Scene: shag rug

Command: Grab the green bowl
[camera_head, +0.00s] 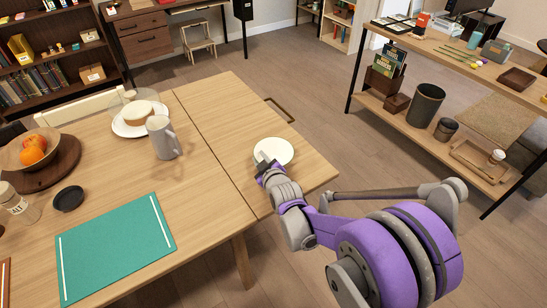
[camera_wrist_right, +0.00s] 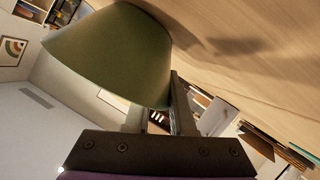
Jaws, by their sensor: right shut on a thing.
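The bowl (camera_head: 277,150) is near the right corner of the wooden table. Its inside looks white in the head view, and its outside is green in the right wrist view (camera_wrist_right: 115,55). My right gripper (camera_head: 264,163) is at the bowl's near-left edge, shut on its wall. In the wrist view the dark fingers (camera_wrist_right: 165,112) meet the bowl's rim. Whether the bowl's base touches the table is unclear. My left gripper is not in view.
A grey mug (camera_head: 163,138) and a white plate (camera_head: 122,128) with a cake-like item stand left of the bowl. A green mat (camera_head: 115,248) lies at the front left. The table (camera_head: 215,110) is clear around the bowl. A shelved console (camera_head: 445,50) stands at right.

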